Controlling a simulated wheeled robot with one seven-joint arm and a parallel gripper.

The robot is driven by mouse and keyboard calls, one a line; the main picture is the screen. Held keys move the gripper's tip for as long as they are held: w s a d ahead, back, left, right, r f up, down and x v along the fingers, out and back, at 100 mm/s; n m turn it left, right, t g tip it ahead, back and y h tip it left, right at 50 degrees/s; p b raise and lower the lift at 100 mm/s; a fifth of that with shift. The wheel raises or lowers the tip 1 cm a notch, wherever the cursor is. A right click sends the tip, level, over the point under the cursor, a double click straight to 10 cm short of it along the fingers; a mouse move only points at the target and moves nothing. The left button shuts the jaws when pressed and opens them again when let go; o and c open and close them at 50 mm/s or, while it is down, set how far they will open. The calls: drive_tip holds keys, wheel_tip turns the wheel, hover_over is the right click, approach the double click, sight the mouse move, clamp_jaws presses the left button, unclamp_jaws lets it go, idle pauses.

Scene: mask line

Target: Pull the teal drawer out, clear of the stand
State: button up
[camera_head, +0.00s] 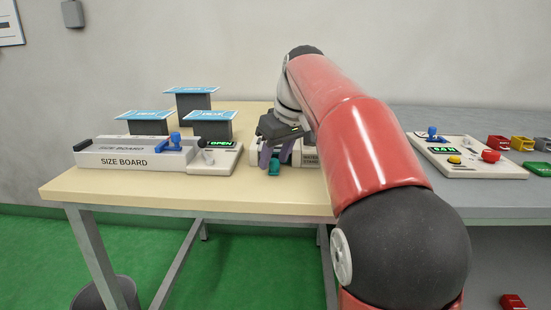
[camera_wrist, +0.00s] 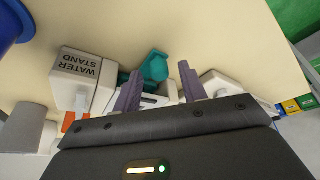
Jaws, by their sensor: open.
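The teal drawer shows as a small teal piece (camera_head: 274,168) low at the front of the white stand, mostly hidden by my gripper in the head view. In the wrist view the teal piece (camera_wrist: 155,68) sticks out beside the white stand (camera_wrist: 82,75), which is lettered WATER STAND. My gripper (camera_head: 276,157) is open, with purple fingers pointing down at the stand's front. In the wrist view the gripper (camera_wrist: 161,69) has the teal piece between its fingertips, nearer the left finger. I cannot tell whether either finger touches it.
A white size board (camera_head: 125,158) with a blue knob and OPEN display stands left. Blue-topped dark stands (camera_head: 208,127) are behind it. A control panel (camera_head: 459,158) and coloured containers (camera_head: 521,143) are at right. The tabletop (camera_head: 120,188) in front is bare.

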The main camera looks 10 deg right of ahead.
drive_tip(key=shift+f, duration=0.1)
clamp_jaws()
idle(0.3)
drive_tip(key=s+a+b, duration=0.1)
drive_tip(key=s, duration=0.2)
drive_tip(key=s+a+b, duration=0.1)
drive_tip(key=s, duration=0.2)
drive_tip(key=s+a+b, duration=0.1)
drive_tip(key=s, duration=0.1)
drive_tip(key=shift+s, duration=0.4)
unclamp_jaws()
